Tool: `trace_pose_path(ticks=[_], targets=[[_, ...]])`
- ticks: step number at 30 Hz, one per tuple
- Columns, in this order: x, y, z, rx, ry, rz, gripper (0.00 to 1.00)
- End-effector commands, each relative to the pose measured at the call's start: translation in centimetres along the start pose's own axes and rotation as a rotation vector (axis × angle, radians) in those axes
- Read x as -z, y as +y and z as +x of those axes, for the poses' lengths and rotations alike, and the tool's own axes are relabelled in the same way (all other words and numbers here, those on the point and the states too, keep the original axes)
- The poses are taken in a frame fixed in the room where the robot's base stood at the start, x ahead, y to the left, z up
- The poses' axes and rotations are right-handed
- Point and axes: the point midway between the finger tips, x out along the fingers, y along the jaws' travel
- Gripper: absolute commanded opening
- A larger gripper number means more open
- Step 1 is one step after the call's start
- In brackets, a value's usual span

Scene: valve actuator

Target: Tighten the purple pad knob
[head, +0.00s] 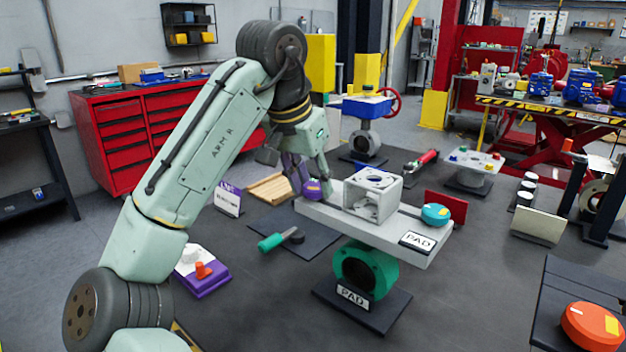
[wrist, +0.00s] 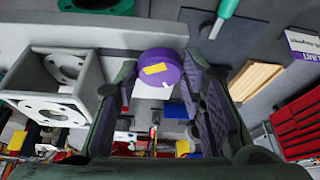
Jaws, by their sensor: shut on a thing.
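The purple pad knob (head: 312,190) is a round purple knob with a yellow mark, at the left end of the grey pad plate (head: 428,245). My gripper (head: 308,182) reaches down over it from above, with one finger on each side. In the wrist view the purple knob (wrist: 160,72) sits between the two fingers of my gripper (wrist: 161,78), which is shut on it. The knob's underside and stem are hidden. A teal knob (head: 435,214) with a yellow mark sits at the right end of the plate.
A grey cube-shaped housing (head: 372,195) stands on the plate close to the right of my gripper; it also shows in the wrist view (wrist: 62,84). A green-handled tool (head: 281,239) lies on a dark mat. A white sign (head: 227,199) and wooden slats (head: 270,189) stand left.

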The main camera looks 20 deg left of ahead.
Motion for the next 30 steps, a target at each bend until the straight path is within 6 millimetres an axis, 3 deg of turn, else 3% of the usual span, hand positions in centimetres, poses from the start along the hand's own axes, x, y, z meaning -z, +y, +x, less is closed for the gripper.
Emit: trace_pose_path(ticks=[15, 30], targets=[[0.12, -0.38, -0.02, -0.153, 0.001, 0.37, 0.09], [0.16, -0.46, 0.01, -0.198, 0.0, 0.48, 0.09]])
